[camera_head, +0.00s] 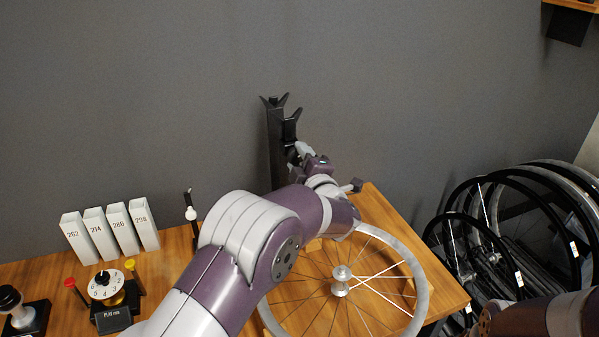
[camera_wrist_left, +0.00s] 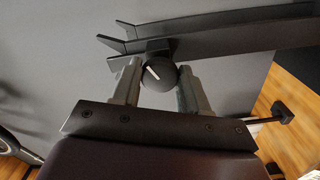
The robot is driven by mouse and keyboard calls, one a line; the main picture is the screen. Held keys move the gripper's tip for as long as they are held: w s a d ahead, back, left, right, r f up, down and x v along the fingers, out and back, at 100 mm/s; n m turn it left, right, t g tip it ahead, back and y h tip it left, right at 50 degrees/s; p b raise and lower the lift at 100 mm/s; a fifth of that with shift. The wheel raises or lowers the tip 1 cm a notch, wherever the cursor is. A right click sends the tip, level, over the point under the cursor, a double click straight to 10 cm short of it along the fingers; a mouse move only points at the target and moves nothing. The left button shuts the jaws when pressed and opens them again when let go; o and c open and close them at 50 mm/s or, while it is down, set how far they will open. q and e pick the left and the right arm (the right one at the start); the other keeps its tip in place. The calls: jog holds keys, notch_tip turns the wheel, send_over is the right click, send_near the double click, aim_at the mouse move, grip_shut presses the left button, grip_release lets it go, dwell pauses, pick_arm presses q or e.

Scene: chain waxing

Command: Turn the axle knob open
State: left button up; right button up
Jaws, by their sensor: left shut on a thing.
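The axle knob (camera_wrist_left: 159,74) is a round black knob with a white line on its face, on a black stand. In the left wrist view my left gripper (camera_wrist_left: 158,84) has a finger on each side of the knob and is shut on it. The white line is tilted, running from upper left to lower right. In the head view the black stand (camera_head: 276,140) rises behind the bench, and my left gripper (camera_head: 298,152) is at its upper part; the knob is hard to make out there. My right arm shows at the lower right, with its gripper out of view.
A spoked wheel (camera_head: 421,290) lies on the wooden bench (camera_head: 452,290) under my left arm. Numbered white boxes (camera_head: 103,232) and a dial device (camera_head: 103,287) stand at the left. Several wheels (camera_head: 520,215) are racked at the right. A grey wall is behind.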

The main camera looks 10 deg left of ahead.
pick_arm(q)
jog(key=n+b, duration=0.6)
jog(key=b, duration=0.1)
jog(key=n+b, duration=0.3)
jog(key=b, duration=0.1)
jog(key=shift+f, duration=0.3)
jog(key=shift+r+n+b, duration=0.15)
jog(key=shift+n+b, duration=0.75)
jog(key=shift+r+n+b, duration=0.15)
jog(key=shift+n+b, duration=0.7)
jog(key=shift+n, duration=0.05)
jog(key=o, duration=1)
jog(key=shift+o, duration=0.2)
jog(key=shift+r, duration=0.1)
